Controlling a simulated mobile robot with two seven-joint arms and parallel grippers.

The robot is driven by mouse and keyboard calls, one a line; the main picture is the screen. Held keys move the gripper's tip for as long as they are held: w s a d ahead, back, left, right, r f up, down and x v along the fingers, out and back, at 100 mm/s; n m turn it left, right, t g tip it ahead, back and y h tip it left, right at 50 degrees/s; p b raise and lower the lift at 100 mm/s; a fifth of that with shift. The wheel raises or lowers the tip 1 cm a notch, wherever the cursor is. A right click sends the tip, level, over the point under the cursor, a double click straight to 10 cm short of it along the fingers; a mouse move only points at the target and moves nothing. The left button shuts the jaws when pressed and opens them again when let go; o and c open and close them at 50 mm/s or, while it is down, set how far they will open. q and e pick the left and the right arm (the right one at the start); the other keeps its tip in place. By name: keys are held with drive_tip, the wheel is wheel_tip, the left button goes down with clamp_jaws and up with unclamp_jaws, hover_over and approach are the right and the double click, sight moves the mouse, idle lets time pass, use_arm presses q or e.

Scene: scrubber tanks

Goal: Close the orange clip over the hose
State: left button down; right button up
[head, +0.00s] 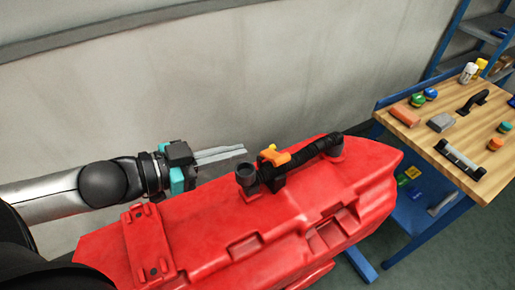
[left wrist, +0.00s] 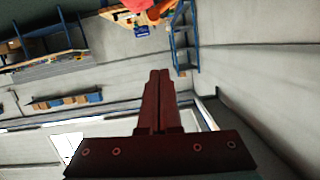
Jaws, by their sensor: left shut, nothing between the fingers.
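The orange clip (head: 274,155) sits on top of the red tank, at the black hose (head: 304,154). Its orange part stands above the hose, and I cannot tell whether it is latched. The hose runs between a black fitting (head: 246,175) on the left and one at the right (head: 331,144). My left gripper (head: 242,149) is shut and empty, its fingers pointing right, with the tips left of the clip and apart from it. Its shut fingers also show in the left wrist view (left wrist: 159,74). My right gripper is not in view.
The red tank (head: 285,228) fills the lower middle. A wooden-topped workbench (head: 430,155) with tools and coloured lids stands at the right, with a blue shelf (head: 468,38) behind it. A grey wall (head: 190,85) lies behind the tank. The space above the tank is clear.

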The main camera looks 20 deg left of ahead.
use_arm(q)
drive_tip(key=b, duration=0.3)
hover_over(273, 162)
drive_tip(key=shift+s+f, duration=0.15)
drive_tip(key=shift+f, duration=0.85)
drive_tip(key=shift+f+b, duration=0.3)
drive_tip(key=shift+f, duration=1.85)
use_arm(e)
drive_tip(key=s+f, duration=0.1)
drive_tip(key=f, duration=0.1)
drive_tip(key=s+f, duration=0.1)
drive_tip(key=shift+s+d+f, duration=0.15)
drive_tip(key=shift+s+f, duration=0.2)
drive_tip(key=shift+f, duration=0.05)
use_arm(q)
drive_tip(key=shift+s+d+f+m+p, duration=0.15)
drive_tip(key=shift+d+f+m+p, duration=0.2)
drive_tip(key=shift+m, duration=0.15)
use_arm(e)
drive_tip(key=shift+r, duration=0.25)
